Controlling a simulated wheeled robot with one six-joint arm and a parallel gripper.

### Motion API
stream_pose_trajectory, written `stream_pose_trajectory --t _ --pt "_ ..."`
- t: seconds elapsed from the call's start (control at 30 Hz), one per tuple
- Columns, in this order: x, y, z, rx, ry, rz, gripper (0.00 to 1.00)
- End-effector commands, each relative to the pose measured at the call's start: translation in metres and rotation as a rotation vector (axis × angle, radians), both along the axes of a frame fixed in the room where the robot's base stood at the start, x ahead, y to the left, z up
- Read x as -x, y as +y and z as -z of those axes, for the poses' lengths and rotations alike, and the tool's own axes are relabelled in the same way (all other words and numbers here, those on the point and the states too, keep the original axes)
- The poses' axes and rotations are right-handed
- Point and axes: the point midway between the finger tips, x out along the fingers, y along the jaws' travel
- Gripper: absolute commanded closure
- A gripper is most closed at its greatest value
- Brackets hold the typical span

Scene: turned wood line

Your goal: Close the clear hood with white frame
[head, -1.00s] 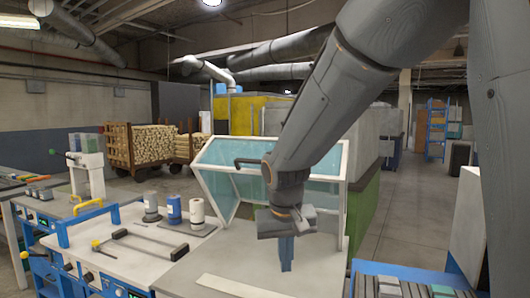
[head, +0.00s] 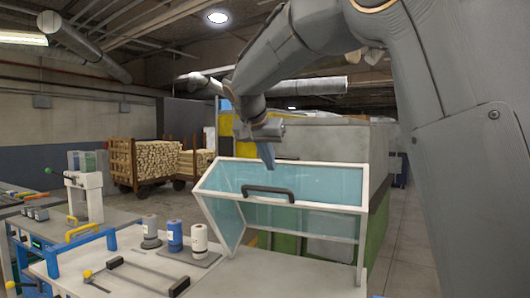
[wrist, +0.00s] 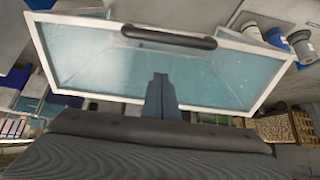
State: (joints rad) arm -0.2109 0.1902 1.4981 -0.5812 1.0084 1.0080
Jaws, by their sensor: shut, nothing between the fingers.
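The clear hood with white frame (head: 228,177) stands on the bench at the centre of the head view. Its tinted front panel is tilted up and outward, leaving an opening below it. A dark bar handle (head: 267,191) runs along the panel's near edge. In the wrist view the hood panel (wrist: 100,62) fills the middle, with the handle (wrist: 168,37) near its top edge. My gripper (head: 268,160) is above the hood's back edge, fingers pointing down, shut and empty. It also shows in the wrist view (wrist: 161,82) in front of the panel, apart from the handle.
Several spools or canisters (head: 174,236) stand on a grey plate left of the hood. A dark bar-handled frame (head: 148,275) lies on the bench nearer. Carts of stacked wood (head: 155,160) stand behind. The bench top (head: 262,276) before the hood is clear.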

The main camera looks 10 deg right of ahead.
Motion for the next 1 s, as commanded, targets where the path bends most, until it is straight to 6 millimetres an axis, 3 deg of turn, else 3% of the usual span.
stream_pose_trajectory --t 0.23,0.5,1.0 --pt "-0.025 -0.017 0.036 0.002 0.004 -0.002 1.00" --pt "0.002 0.005 0.046 0.001 0.000 -0.007 1.00" --pt "0.006 0.008 0.050 0.000 0.000 -0.006 1.00"
